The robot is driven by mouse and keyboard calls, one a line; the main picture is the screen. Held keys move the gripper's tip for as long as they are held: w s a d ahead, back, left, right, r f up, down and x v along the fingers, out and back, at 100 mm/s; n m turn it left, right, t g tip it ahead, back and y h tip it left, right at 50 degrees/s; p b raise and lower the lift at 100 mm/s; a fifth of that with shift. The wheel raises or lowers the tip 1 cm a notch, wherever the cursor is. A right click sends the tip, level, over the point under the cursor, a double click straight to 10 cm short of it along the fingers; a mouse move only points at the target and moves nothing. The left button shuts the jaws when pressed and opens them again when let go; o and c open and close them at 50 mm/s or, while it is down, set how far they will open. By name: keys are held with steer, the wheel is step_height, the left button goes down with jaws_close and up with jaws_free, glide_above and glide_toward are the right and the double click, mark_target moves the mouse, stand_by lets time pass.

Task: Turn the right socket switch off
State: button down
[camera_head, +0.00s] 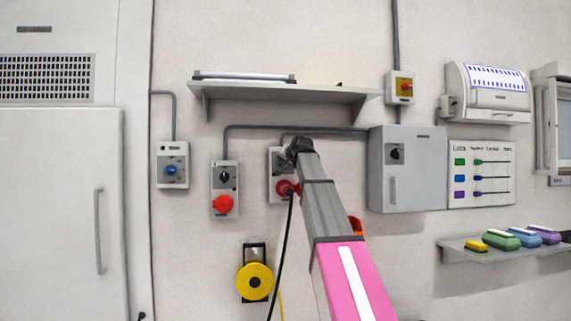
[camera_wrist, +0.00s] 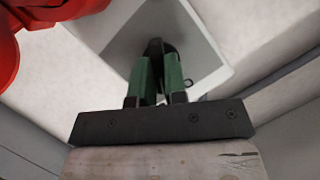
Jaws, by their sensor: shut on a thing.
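The right socket (camera_head: 274,160) is a grey wall box with a red plug (camera_head: 285,188) and a black cable hanging from it. My gripper (camera_head: 292,150) is at its upper part and hides the switch in the head view. In the wrist view, the green fingers of my gripper (camera_wrist: 160,62) are close together on the black switch knob (camera_wrist: 154,48), on the pale face of the socket (camera_wrist: 190,45). The fingers hide most of the knob, so its exact angle cannot be told. The red plug fills the upper left corner there (camera_wrist: 8,50).
A similar socket (camera_head: 217,178) with a black knob and red plug is to the left. A shelf (camera_head: 280,92) is above, a grey cabinet (camera_head: 425,170) to the right. A yellow round reel (camera_head: 255,281) hangs below. A conduit runs just above the socket.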

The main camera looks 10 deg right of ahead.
steer(key=n+h, duration=0.1)
steer(key=n, duration=0.1)
steer(key=n+h, duration=0.1)
steer(key=n, duration=0.1)
steer(key=shift+a+h, duration=0.2)
steer(key=shift+h, duration=0.2)
steer(key=shift+n, duration=0.3)
steer(key=c, duration=1.2)
jaws_free()
steer(key=shift+o, duration=0.2)
steer(key=v, duration=1.1)
steer(key=shift+w+a+r, duration=0.1)
